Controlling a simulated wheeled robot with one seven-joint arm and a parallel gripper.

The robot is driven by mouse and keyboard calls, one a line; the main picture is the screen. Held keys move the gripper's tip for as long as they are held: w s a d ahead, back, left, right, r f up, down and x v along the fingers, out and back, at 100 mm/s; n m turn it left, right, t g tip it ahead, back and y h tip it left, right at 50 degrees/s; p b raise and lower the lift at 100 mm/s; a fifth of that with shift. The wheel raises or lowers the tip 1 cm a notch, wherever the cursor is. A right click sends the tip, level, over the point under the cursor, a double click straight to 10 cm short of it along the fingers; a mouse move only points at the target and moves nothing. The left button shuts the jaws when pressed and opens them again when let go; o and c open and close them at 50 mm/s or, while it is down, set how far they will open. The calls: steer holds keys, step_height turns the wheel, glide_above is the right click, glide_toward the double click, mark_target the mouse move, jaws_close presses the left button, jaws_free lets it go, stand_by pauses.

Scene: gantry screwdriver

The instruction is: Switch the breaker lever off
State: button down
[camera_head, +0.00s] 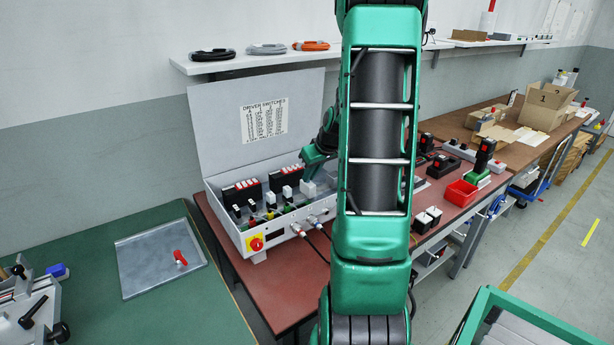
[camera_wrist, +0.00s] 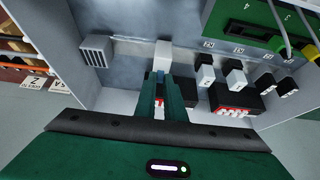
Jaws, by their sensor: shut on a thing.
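The grey switch box (camera_head: 228,199) stands open on the red-brown bench, its lid raised and labelled "DRIVER SWITCHES". Inside is a row of small black and white levers; one white lever (camera_head: 287,192) shows near my gripper. My gripper (camera_head: 308,176) reaches into the box at its right end. In the wrist view its two green fingers (camera_wrist: 161,78) are close together at a white block-like lever (camera_wrist: 163,52) and shut on it. The fingers hide part of it, and its on or off position is unclear. Other black and white levers (camera_wrist: 206,73) stand to the right.
A red and yellow rotary switch (camera_head: 256,243) is on the box's front, with cables alongside. Black blocks with red-and-white tops (camera_head: 286,177) sit inside. A grey vent block (camera_wrist: 96,51) is left of the fingers.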

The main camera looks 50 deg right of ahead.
steer(key=shift+a+f, duration=0.1)
steer(key=c, duration=1.8)
jaws_free()
steer(key=shift+c, duration=0.2)
steer(key=v, duration=1)
steer(key=shift+r, duration=0.35)
steer(key=shift+s, duration=0.1)
